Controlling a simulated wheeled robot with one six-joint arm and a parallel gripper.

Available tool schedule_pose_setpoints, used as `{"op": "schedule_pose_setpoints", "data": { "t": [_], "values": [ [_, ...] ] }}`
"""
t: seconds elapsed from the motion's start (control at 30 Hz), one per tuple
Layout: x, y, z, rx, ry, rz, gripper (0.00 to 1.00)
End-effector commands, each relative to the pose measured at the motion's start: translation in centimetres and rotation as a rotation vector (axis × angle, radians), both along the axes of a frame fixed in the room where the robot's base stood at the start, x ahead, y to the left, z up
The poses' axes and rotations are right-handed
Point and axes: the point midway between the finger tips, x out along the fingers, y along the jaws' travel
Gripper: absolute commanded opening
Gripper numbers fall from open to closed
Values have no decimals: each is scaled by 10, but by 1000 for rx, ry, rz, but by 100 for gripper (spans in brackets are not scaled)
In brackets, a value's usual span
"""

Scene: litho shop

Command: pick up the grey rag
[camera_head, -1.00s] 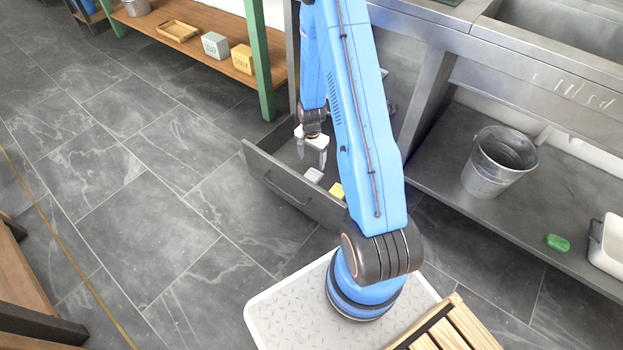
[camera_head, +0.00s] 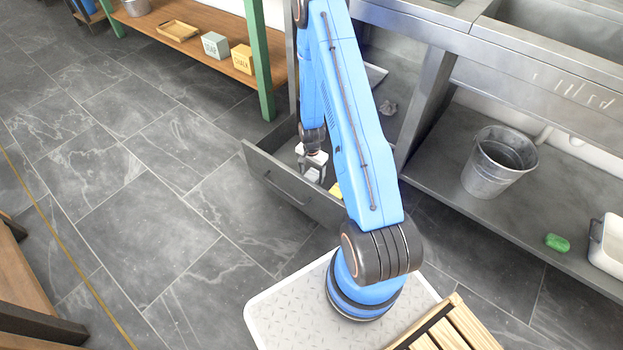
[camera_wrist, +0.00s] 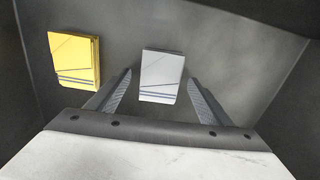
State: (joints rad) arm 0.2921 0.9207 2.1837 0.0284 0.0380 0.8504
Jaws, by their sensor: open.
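The grey rag (camera_wrist: 162,75) is a flat, pale grey folded cloth with dark stripes near one end. It lies on the floor of the open drawer (camera_head: 275,185). A yellow folded cloth (camera_wrist: 75,60) lies to its left in the wrist view. In the head view the yellow cloth (camera_head: 336,189) is partly hidden by my arm. My gripper (camera_head: 314,173) is inside the drawer above the grey rag, open and empty. In the wrist view the fingers appear on either side of the rag; I cannot tell whether they touch it. In the head view the gripper mostly covers the rag.
The drawer's walls surround my gripper closely. A small crumpled grey thing (camera_head: 388,107) lies on the surface behind my arm. The tiled floor at left is clear.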

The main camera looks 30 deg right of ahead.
Motion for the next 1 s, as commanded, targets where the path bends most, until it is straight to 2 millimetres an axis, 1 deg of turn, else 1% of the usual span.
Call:
{"op": "schedule_pose_setpoints", "data": {
  "t": [0.1, 0.3, 0.37, 0.4, 0.47, 0.5, 0.8, 0.87, 1.0],
  "values": [
    [1, 0, -7, -1, -1, 1, 73],
    [1, 0, -7, 0, -2, 1, 73],
    [1, 0, -7, 0, -2, 1, 59],
    [0, 0, -7, -1, -1, 1, 50],
    [0, 0, -7, -1, -1, 1, 35],
    [0, 0, -7, -1, -1, 1, 30],
    [1, 0, -5, 0, -2, 1, 29],
    [1, 0, -2, 0, -2, 1, 29],
    [1, 0, 12, -1, -3, 0, 29]
  ]
}}
